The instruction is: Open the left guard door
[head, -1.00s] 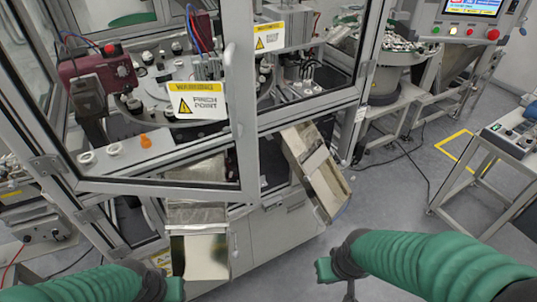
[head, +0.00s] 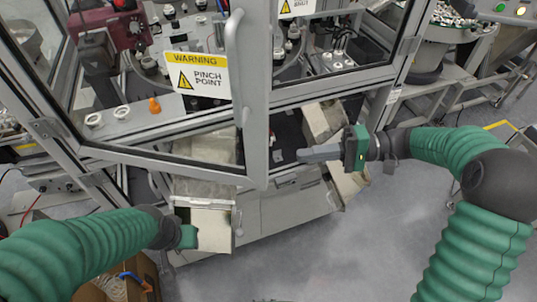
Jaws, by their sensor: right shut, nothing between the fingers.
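The left guard door (head: 257,120) is a grey-framed clear panel with a yellow and white pinch-point sign and a vertical bar handle (head: 234,70). It is hinged at the left and stands ajar, its free right edge swung out towards me. My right gripper (head: 301,155) is shut and empty. It points left, just right of the door's lower free corner, with a small gap in the picture. My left gripper (head: 188,237) is low in front of a metal chute, below the door; its fingers do not show clearly.
Two metal chutes stick out below the doors, the left one (head: 214,230) by my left gripper and the right one (head: 348,183) partly behind my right gripper. A bowl feeder (head: 440,42) stands at upper right. Grey floor (head: 330,255) is clear in front. An open box (head: 110,285) is at lower left.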

